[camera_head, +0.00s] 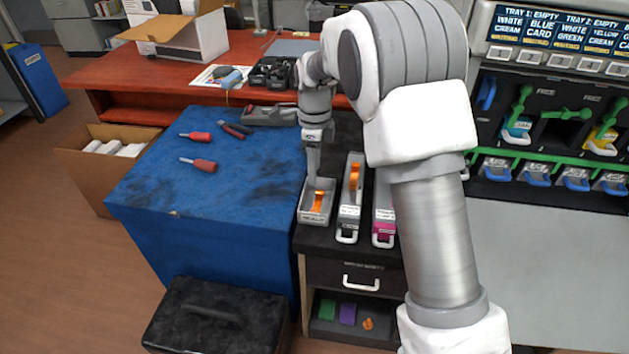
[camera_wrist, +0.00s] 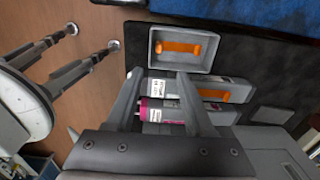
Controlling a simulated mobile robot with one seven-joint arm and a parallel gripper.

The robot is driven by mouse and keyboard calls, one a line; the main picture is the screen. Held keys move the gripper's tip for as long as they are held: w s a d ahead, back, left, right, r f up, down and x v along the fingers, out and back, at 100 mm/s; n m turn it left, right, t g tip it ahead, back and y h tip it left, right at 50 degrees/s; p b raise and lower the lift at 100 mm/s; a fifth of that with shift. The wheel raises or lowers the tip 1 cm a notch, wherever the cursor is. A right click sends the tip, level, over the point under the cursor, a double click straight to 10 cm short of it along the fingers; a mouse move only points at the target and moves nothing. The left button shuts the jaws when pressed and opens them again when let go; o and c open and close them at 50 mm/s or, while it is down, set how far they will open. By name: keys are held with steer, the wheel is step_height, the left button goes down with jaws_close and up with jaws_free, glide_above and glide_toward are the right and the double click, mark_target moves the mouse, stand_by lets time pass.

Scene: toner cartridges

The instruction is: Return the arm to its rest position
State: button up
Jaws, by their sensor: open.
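My arm reaches across the head view to the dark counter. My gripper (camera_head: 313,165) points down close to the back end of a small grey tray (camera_head: 304,215) with an orange piece (camera_head: 319,201) lying in it. Whether the gripper touches the tray is unclear. In the wrist view, my gripper (camera_wrist: 160,80) has its two fingers apart with nothing held between them. The tray (camera_wrist: 157,62) and its orange piece (camera_wrist: 180,47) show beyond the fingertips. A grey cartridge with an orange handle (camera_head: 355,176) and a magenta cartridge (camera_head: 383,226) stand to the tray's right.
A blue-covered table (camera_head: 150,190) with red-handled tools (camera_head: 199,164) is at left. A printer with toner slots (camera_head: 550,130) is at right. A black case (camera_head: 215,315) sits on the floor in front. A red desk (camera_head: 120,85) is behind.

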step_height(320, 180, up, 8)
steer(key=p, duration=0.1)
steer(key=s+d+r+n+t+p, duration=0.1)
steer(key=s+d+r+n+p, duration=0.25)
steer(key=s+r, duration=0.35)
steer(key=s+d+r+n+t+p, duration=0.2)
steer(key=s+d+r+n, duration=0.3)
steer(key=r, duration=0.4)
steer(key=s+d+r+n+t+p, duration=0.1)
steer(key=s+d+n+p, duration=0.1)
steer(key=s+n, duration=0.4)
steer(key=s+d+r+n+t+p, duration=0.1)
steer(key=s+n, duration=0.4)
steer(key=s, duration=0.7)
steer(key=shift+s+d+r+n+t+p, duration=0.25)
steer(key=shift+d+r+n+t+p, duration=0.1)
steer(key=shift+d+r+p, duration=0.45)
